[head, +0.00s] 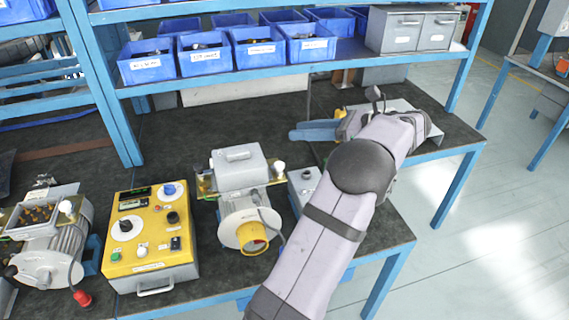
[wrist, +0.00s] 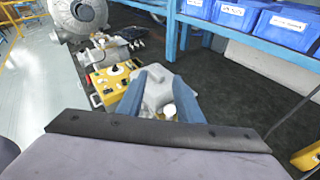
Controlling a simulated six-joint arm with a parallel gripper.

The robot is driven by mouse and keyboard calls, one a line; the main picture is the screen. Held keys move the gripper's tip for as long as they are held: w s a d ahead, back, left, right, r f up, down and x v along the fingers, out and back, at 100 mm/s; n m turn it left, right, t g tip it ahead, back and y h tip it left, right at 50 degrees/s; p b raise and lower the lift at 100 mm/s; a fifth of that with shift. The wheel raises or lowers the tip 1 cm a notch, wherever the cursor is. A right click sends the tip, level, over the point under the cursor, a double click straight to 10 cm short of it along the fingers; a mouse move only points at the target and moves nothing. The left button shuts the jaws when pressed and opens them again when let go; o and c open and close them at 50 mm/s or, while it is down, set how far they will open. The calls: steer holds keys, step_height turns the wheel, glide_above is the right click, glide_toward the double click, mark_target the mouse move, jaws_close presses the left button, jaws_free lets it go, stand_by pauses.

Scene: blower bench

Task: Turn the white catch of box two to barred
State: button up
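A motor with a grey lidded box (head: 240,165) on top stands mid-bench. A white round-ended catch (head: 279,167) sits at that box's right side. Another white knob (head: 66,207) is on the open terminal box of the left motor. I cannot read which box is two, nor any barred mark. My gripper (head: 292,133) is behind and right of the middle motor, blue fingers pointing left. In the wrist view the fingers (wrist: 160,79) are apart, with the grey box (wrist: 154,92) and white catch (wrist: 168,110) seen between them. The fingers appear empty and clear of the catch.
A yellow control box (head: 150,240) with knobs stands left of the middle motor. A small grey box (head: 304,182) is to its right, partly behind my arm. A shelf (head: 200,82) with blue bins runs above the back. The bench behind the middle motor is bare.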

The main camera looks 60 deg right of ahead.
mark_target(280, 164)
step_height(280, 164, down, 11)
steer(key=a+m+h, duration=0.2)
steer(key=m, duration=0.1)
steer(key=shift+n+g+h, duration=0.5)
steer(key=shift+n+h, duration=0.3)
steer(key=shift+w+d+f+p, duration=0.5)
steer(key=shift+w+f, duration=0.2)
steer(key=shift+w, duration=0.4)
steer(key=shift+w+d+f+p, duration=0.45)
steer(key=shift+w+d+f, duration=0.2)
steer(key=shift+w, duration=0.5)
steer(key=shift+w+d+f+p, duration=0.5)
steer(key=shift+w+f, duration=0.2)
steer(key=shift+w, duration=0.4)
steer(key=shift+c, duration=0.4)
steer(key=c, duration=0.7)
